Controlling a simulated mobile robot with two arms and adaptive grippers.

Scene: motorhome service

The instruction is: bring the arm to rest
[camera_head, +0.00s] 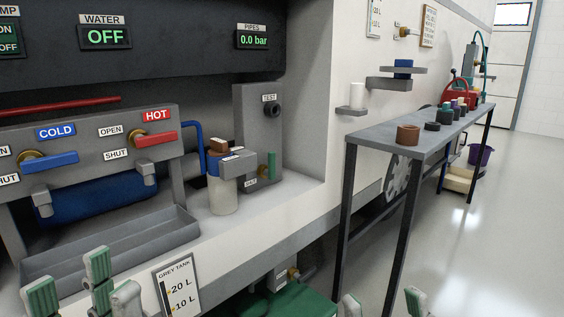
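My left gripper (78,284) is at the bottom left, in front of the service bay's ledge. Its green-padded fingers stand apart with nothing between them. My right gripper (383,303) shows only as fingertips at the bottom edge, right of centre. These tips are wide apart, with nothing visible between them. Both arms are mostly out of the picture below. Neither gripper appears to touch anything.
Red HOT (154,138) and blue COLD (50,161) levers sit above a grey trough (110,245). A white canister (222,196) stands on the ledge. A grey-topped table (425,140) with several small parts is at right.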

